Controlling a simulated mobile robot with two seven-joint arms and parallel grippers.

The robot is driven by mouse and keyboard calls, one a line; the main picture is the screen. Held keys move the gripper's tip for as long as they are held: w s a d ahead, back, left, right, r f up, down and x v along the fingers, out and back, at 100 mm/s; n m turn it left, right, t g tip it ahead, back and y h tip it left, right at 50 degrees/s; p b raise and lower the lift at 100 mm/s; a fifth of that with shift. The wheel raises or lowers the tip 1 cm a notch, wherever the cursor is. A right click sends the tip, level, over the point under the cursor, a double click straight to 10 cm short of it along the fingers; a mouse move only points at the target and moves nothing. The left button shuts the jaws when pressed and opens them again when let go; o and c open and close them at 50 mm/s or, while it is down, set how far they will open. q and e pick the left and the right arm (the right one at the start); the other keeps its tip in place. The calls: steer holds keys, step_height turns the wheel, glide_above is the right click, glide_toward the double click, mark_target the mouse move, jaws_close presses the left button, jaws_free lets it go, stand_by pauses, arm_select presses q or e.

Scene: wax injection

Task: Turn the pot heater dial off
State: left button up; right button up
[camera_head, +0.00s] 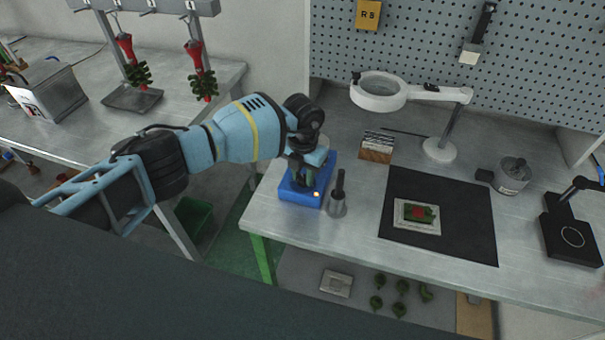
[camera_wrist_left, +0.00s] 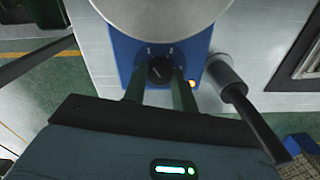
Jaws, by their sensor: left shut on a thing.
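The pot heater (camera_head: 300,198) is a blue box on the front left of the metal bench, and its blue front (camera_wrist_left: 128,50) shows in the left wrist view. Its black dial (camera_wrist_left: 158,70) sits between printed marks 1 and 2. An orange light (camera_wrist_left: 192,84) glows to the right of the dial. A round metal pot (camera_wrist_left: 160,14) sits on top. My left gripper (camera_wrist_left: 158,88) reaches down to the heater front, its fingers shut on the dial from both sides. In the head view the arm hides the dial and most of the pot.
A metal holder (camera_head: 338,206) with a dark-handled tool stands close right of the heater. A black mat (camera_head: 455,235) with a small tray lies further right. A magnifier lamp (camera_head: 440,150) stands behind. The bench's front edge is close to the heater.

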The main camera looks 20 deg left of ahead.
mark_target(303, 178)
arm_select(q)
steer(key=n, duration=0.5)
steer(key=shift+n, duration=0.3)
steer(key=n, duration=0.5)
steer(key=shift+n, duration=0.4)
steer(key=o, duration=1)
steer(key=shift+c, duration=0.2)
steer(key=shift+r, duration=0.1)
step_height(303, 178, up, 8)
steer(key=shift+f, duration=0.15)
steer(key=shift+f, duration=0.1)
